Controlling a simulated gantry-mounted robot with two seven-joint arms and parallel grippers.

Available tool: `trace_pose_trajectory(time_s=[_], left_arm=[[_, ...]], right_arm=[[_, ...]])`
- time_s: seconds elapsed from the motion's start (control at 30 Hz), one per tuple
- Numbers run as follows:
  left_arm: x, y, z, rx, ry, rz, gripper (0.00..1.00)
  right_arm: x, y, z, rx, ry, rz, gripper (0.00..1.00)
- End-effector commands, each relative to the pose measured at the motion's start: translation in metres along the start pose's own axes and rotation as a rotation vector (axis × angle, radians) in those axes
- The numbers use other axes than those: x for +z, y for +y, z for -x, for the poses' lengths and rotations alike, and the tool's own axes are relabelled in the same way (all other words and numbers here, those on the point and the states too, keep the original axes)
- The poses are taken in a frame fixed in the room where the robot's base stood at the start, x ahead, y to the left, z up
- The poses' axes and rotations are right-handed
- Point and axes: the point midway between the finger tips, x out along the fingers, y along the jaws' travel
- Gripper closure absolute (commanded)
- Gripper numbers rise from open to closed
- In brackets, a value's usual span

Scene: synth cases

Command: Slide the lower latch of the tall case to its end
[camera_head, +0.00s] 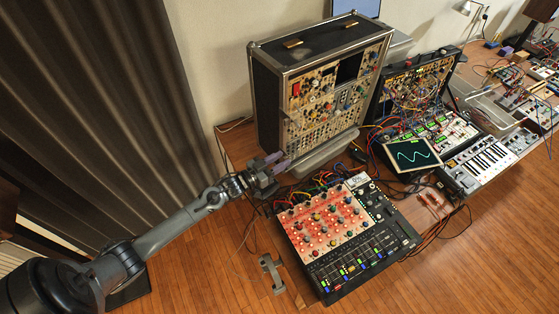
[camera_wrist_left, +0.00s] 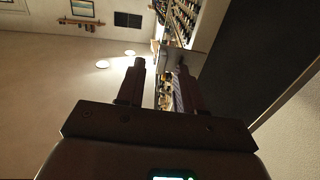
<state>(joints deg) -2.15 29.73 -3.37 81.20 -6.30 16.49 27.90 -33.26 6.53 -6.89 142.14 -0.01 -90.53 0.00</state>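The tall case (camera_head: 265,95) stands upright on the table at the back, black with metal edges, its front full of knobs and modules. My left gripper (camera_head: 276,163) is by the case's lower front left corner. In the left wrist view the gripper's two fingers (camera_wrist_left: 162,75) stand apart, with a gap between them. The case's dark side panel (camera_wrist_left: 245,60) and metal edge fill the right of that view. A small metal plate (camera_wrist_left: 172,52) shows just beyond the fingertips; I cannot tell whether it is the lower latch or whether a finger touches it. My right gripper is not in view.
A red-panelled mixer (camera_head: 330,225) with cables lies in front of the case. A tilted screen (camera_head: 412,156) and an open synth case (camera_head: 412,85) stand to the right. A grey tray-like piece (camera_head: 325,150) lies along the case's front foot. A dark curtain (camera_head: 90,90) hangs at left.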

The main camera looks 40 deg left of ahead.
Motion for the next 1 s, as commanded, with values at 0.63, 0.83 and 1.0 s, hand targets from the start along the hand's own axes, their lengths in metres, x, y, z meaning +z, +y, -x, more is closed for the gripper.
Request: trace_pose_trajectory(time_s=[0.63,0.83,1.0], left_arm=[[-0.0002,0.0002,-0.0014,0.001,0.0,0.0,1.0],[-0.0003,0.0002,-0.0014,0.001,0.001,0.0,1.0],[-0.0003,0.0002,-0.0014,0.001,0.001,0.0,1.0]], right_arm=[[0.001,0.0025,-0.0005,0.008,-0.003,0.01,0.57],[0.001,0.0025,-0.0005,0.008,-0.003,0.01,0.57],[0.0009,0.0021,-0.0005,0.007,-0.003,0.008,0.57]])
